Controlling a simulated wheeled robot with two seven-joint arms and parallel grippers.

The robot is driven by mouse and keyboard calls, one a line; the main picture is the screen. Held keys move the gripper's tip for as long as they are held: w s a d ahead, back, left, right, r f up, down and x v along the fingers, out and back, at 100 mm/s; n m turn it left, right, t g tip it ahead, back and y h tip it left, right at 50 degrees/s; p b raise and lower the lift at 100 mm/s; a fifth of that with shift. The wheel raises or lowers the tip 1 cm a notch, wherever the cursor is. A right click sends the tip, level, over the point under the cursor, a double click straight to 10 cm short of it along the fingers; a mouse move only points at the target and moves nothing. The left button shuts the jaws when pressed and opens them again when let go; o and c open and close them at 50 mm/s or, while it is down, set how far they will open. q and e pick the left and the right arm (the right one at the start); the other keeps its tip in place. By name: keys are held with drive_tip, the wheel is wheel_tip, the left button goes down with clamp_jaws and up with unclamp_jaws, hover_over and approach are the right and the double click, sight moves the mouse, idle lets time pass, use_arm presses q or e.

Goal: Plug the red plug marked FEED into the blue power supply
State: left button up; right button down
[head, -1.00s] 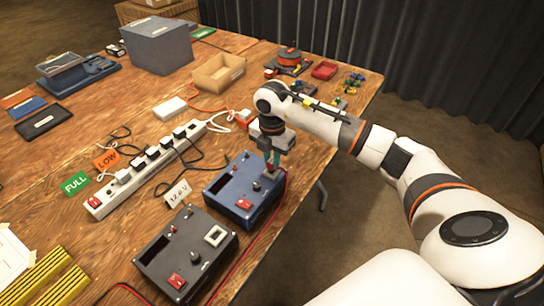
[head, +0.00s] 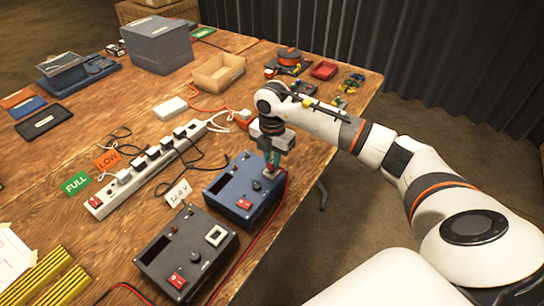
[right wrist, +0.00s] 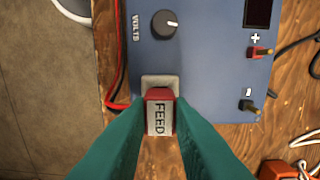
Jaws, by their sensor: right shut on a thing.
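The blue power supply (head: 232,198) stands near the table's right edge. In the right wrist view its blue top (right wrist: 205,75) carries a pale square socket plate (right wrist: 160,82). The red plug marked FEED (right wrist: 159,113) is between the teal fingers of my right gripper (right wrist: 160,130), which is shut on it. The plug's front end overlaps the socket plate. I cannot tell whether it is inserted or only over the plate. In the head view my right gripper (head: 271,168) points down at the supply's right end. My left gripper is not in view.
A dark grey supply (head: 187,252) stands in front of the blue one. A white power strip (head: 145,170) with several black plugs lies to the left. A red cable (right wrist: 118,60) runs close beside the blue supply. A cardboard tray (head: 218,72) stands farther back.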

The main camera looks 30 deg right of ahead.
drive_tip(key=shift+f, duration=0.65)
idle(1.5)
drive_tip(key=c, duration=0.9)
unclamp_jaws()
drive_tip(key=shift+r+p, duration=2.7)
drive_tip(key=shift+r, duration=1.05)
